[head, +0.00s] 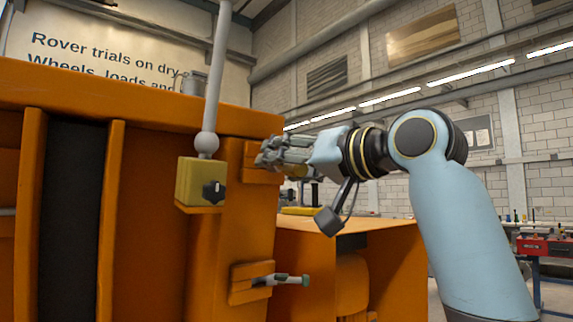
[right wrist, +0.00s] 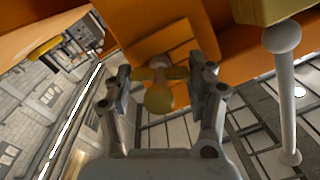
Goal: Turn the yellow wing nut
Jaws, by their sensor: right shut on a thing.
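The yellow wing nut (right wrist: 159,97) shows in the right wrist view, with its rounded end toward the camera and its wings spread to both sides. It sits in front of an orange block (right wrist: 172,42) on the sandbed frame. My right gripper (right wrist: 159,73) is shut on it, with one finger at each wing. My left gripper is in neither view.
A grey rod with a ball joint (head: 206,142) and a yellow box with a black knob (head: 201,182) stand just left of my right gripper. Below is a grey clamp bolt (head: 281,280) on an orange block. An orange ledge (head: 335,235) lies under my right wrist.

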